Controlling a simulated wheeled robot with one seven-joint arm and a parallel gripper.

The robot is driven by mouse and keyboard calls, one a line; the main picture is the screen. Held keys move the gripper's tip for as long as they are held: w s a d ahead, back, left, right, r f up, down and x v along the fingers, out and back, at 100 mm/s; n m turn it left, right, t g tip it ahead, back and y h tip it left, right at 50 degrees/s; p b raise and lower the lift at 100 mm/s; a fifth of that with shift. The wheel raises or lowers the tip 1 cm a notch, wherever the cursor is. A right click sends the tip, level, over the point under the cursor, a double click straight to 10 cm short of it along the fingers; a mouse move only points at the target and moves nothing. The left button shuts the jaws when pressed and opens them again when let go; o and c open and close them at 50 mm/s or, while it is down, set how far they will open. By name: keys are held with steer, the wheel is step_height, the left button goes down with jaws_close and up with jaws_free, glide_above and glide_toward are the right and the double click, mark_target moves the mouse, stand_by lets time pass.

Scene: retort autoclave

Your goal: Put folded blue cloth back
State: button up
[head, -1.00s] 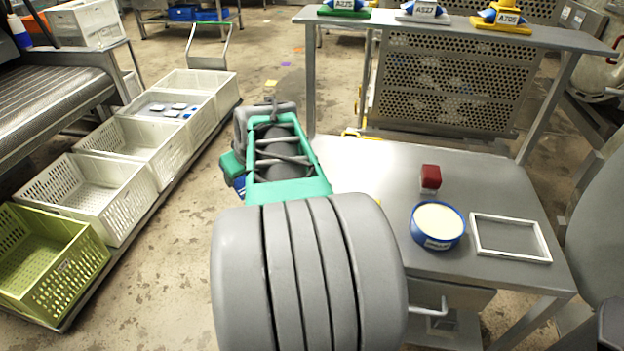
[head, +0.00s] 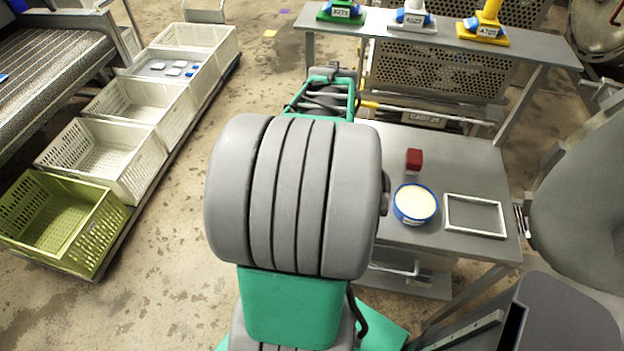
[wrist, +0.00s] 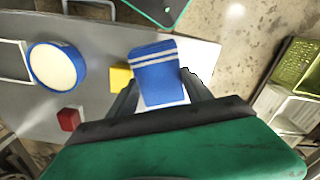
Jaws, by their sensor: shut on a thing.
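The folded blue cloth (wrist: 154,60), with pale stripes near one end, shows in the wrist view between the two dark fingers of my gripper (wrist: 160,78). My gripper is shut on it. The cloth is over the grey bench (wrist: 105,45), with a white patch (wrist: 176,101) showing beside and below it. I cannot tell how high the cloth is above the bench. In the head view my arm hides the cloth and the fingers.
On the bench (head: 455,165) are a red block (head: 414,158), a blue tub with cream contents (head: 415,204) and an empty white frame (head: 475,216). A yellow block (wrist: 120,78) is close beside the cloth. Labelled stands line the upper shelf (head: 440,28). Crates (head: 60,220) stand left.

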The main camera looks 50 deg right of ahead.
steer(key=w+f, duration=0.2)
steer(key=w+d+f, duration=0.1)
steer(key=w+f, duration=0.1)
steer(key=w+d+f, duration=0.1)
steer(key=f, duration=0.1)
steer(key=shift+w+p, duration=0.35)
steer(key=shift+w, duration=0.05)
steer(key=f, duration=0.2)
steer(key=f+p, duration=0.1)
steer(key=shift+w+d+f, duration=0.15)
steer(key=shift+w+f, duration=0.15)
steer(key=shift+f, duration=0.1)
steer(key=o, duration=1.2)
steer(key=shift+r, duration=0.1)
